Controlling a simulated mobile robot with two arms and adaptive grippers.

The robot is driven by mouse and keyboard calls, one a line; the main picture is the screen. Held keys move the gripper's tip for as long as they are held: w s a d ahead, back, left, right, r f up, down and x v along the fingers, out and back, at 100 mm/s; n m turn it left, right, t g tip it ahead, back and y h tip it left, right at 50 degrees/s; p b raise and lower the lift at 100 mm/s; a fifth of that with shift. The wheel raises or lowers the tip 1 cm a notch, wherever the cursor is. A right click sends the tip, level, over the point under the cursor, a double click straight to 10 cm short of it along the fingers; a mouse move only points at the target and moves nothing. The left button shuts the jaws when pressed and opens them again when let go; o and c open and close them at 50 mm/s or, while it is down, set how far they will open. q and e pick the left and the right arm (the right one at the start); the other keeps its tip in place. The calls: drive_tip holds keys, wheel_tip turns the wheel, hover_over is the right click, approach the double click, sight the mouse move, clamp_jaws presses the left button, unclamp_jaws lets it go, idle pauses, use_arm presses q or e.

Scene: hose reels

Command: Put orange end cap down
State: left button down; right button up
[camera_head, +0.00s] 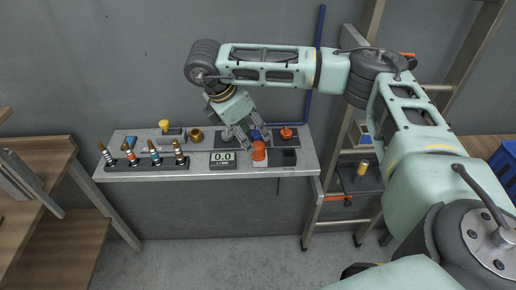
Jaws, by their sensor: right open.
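An orange end cap (259,150) stands upright near the front edge of a grey bench, just right of the scale with the 0.0 display. My right gripper (241,137) is open, pointing down at the bench, with its fingers close to the left and back of the cap. I cannot tell whether a finger touches the cap. A second orange piece (286,133) sits on a dark pad at the back right. My left gripper is out of view.
The grey bench (200,173) holds a black rack (147,164) of several striped fittings at left, a brass part (196,135), a yellow-topped part (164,125) and the scale (223,158). A ladder-like frame (316,208) stands at right; wooden steps (45,150) at left.

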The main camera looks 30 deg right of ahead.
sight(254, 144)
drive_tip(key=x, duration=0.1)
drive_tip(key=p+x, duration=0.1)
drive_tip(key=x, duration=0.1)
drive_tip(key=p+x, duration=0.1)
drive_tip(key=shift+s+a+f, duration=0.2)
drive_tip(key=shift+a+f, duration=0.1)
drive_tip(key=shift+f, duration=0.1)
drive_tip(key=shift+d+f, duration=0.2)
drive_tip(key=shift+f, duration=0.4)
clamp_jaws()
drive_tip(key=shift+r, duration=0.1)
